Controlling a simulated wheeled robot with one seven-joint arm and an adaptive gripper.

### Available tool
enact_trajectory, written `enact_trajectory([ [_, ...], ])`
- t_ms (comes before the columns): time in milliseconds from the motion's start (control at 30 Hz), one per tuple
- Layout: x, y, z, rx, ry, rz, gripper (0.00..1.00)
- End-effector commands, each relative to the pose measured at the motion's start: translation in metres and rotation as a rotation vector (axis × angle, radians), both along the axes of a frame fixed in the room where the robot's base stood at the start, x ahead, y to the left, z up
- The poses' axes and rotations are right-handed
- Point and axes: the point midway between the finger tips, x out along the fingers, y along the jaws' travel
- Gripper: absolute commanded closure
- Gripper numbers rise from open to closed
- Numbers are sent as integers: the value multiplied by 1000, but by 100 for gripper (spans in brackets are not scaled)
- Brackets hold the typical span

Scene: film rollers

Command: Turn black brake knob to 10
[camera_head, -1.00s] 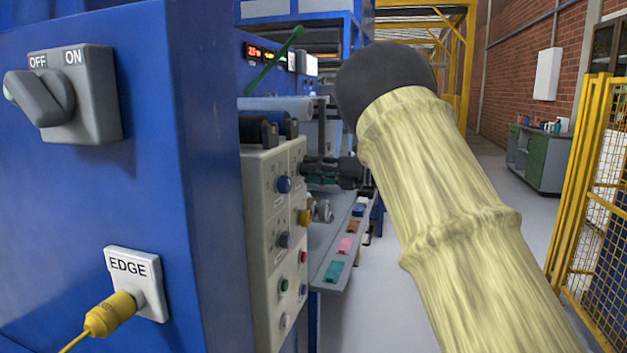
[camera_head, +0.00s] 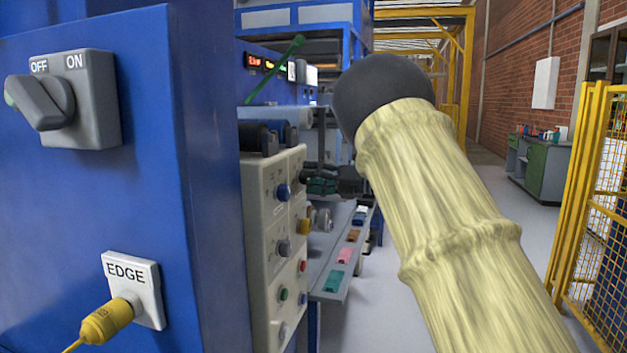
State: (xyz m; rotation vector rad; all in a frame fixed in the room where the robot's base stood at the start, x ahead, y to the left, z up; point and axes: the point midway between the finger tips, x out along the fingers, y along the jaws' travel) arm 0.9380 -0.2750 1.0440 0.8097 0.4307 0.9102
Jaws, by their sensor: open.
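A grey-white control panel (camera_head: 258,218) stands at the middle left, seen at a steep angle. I cannot read any scale or label there, and cannot tell for sure which knob is the brake knob. My gripper (camera_head: 318,180), black with dark green on its fingers, is small and far off, just right of the panel's upper edge. Its fingers point left toward the panel and hold nothing that I can see. I cannot tell how far they are from the panel.
My sleeved arm fills the middle right. A blue cabinet (camera_head: 205,200) with an OFF/ON switch (camera_head: 75,98) and an EDGE socket (camera_head: 133,288) stands close on the left. A yellow mesh fence (camera_head: 600,190) is at the right. A grey shelf (camera_head: 325,284) with coloured pieces lies below my gripper.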

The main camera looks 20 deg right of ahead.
Motion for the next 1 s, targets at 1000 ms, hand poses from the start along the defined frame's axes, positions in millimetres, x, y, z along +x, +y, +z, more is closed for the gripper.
enact_trajectory([
  [1000, -66, -98, 0, 1, 1, 0, 42],
])
